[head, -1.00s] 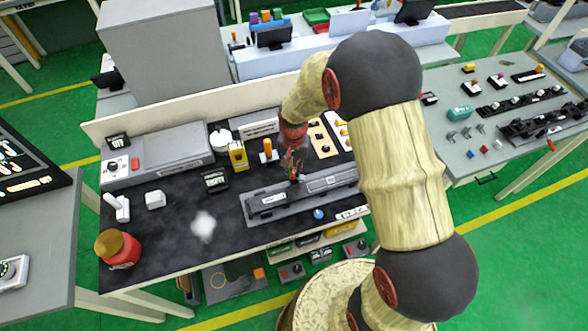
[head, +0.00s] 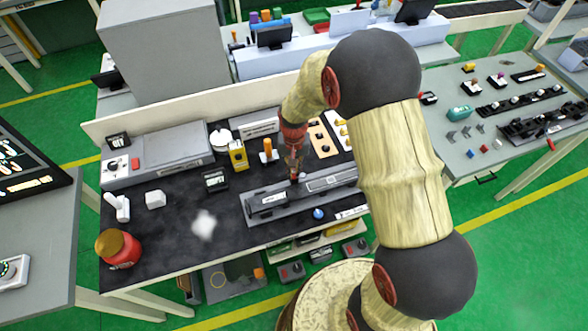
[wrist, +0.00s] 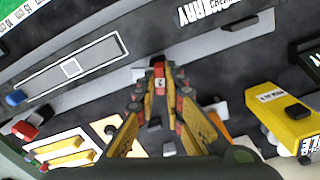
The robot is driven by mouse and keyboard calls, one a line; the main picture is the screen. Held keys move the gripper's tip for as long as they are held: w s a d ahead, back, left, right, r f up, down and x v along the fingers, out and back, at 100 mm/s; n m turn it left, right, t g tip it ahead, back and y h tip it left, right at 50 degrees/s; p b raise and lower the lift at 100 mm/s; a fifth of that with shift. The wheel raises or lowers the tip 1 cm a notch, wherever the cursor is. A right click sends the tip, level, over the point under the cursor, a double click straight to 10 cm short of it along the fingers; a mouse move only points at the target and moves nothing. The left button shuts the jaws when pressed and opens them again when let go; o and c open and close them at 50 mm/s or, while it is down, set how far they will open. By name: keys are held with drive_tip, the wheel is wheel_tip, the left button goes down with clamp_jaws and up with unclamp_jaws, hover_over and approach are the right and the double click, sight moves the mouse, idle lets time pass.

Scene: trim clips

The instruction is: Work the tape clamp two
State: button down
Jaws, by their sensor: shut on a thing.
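The long grey clamp fixture (head: 265,204) lies on the dark bench top, below my arm in the head view. My gripper (head: 294,177) points down at the middle of the fixture. In the wrist view my gripper (wrist: 159,72) has its red fingertips close together at the bar's right end, shut on a small part there, which I take as tape clamp two. The fingers hide most of that part.
A yellow box (head: 238,155) and an orange-topped post (head: 268,150) stand behind the fixture. A blue knob (head: 319,214) sits at its front. A red jar (head: 118,249) and a white blob (head: 204,224) are to the left.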

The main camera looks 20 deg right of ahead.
sight(294, 171)
drive_tip(key=c, duration=1.9)
unclamp_jaws()
wheel_tip(294, 171, up, 12)
